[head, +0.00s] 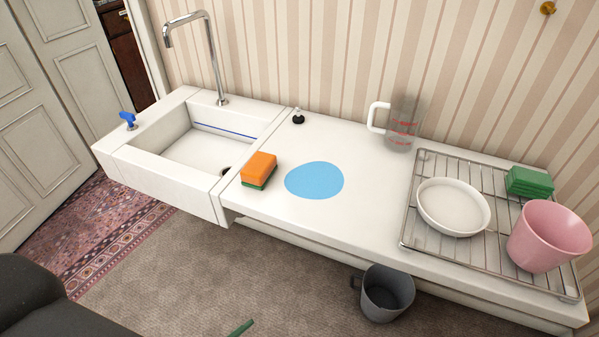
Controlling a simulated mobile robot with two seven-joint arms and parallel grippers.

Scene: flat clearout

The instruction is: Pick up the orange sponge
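The orange sponge (259,167) has a dark green underside and lies on the white counter (262,210), just right of the sink's edge. It lies left of a flat light-blue round patch (314,180). Nothing touches it from above. Neither of my grippers shows in the head view.
The white sink (160,190) with a tall tap (213,60) is at the left. A glass measuring jug (402,125) stands at the back. A wire rack (410,220) at the right bears a white dish (453,206), a pink pot (548,236) and a green sponge (529,182). A grey bucket (386,293) is below.

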